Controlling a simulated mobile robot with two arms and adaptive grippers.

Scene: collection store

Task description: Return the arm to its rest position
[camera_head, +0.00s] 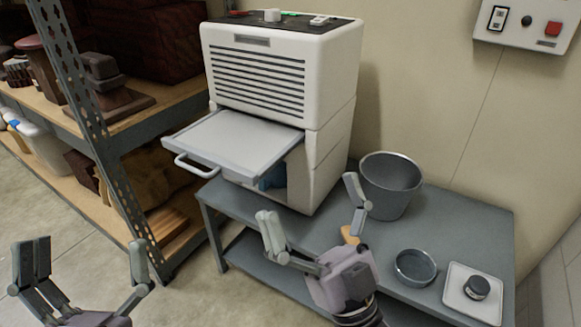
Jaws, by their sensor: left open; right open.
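My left gripper (88,270) is at the lower left, open and empty, above the floor in front of the shelving. My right gripper (312,218) is open at the front edge of the grey table (455,220), with its fingers spread wide. A small tan object (349,236) shows behind the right gripper, partly hidden by it; I cannot tell what it is. Nothing is visibly held in either gripper.
A grey bucket (390,185), a small bowl (415,267) and a white tray (458,304) with a dark jar (477,287) stand on the right. Metal shelving (90,100) is at left.

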